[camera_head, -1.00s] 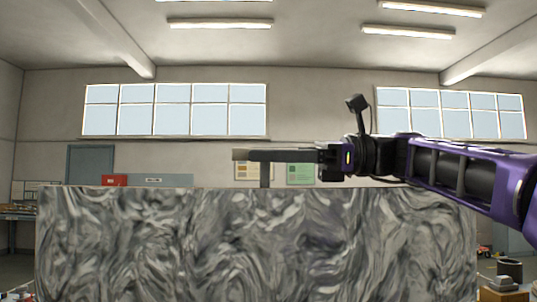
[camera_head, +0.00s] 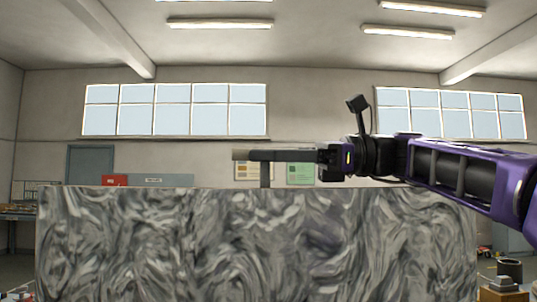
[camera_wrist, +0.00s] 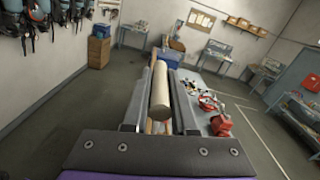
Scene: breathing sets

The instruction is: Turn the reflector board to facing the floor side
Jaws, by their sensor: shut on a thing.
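A large board (camera_head: 250,245) with a grey-and-white swirled face stands upright and fills the lower middle of the head view; I take it as the reflector board. My gripper (camera_head: 241,154) reaches in from the right, just above the board's top edge, with its long fingers pointing left. A short dark upright piece (camera_head: 265,175) runs from the fingers down to that edge. In the wrist view my gripper (camera_wrist: 160,85) is shut on a beige rounded bar (camera_wrist: 160,92) between its fingers. Whether this bar belongs to the board I cannot tell. The board's back and lower edge are hidden.
A worktable (camera_wrist: 212,100) with red items stands right of the fingers in the wrist view. A blue box (camera_wrist: 166,57) lies beyond the fingertips. A bench (camera_head: 18,212) is at the left, and a dark canister (camera_head: 510,269) at lower right. Grey floor (camera_wrist: 60,115) is open on the left.

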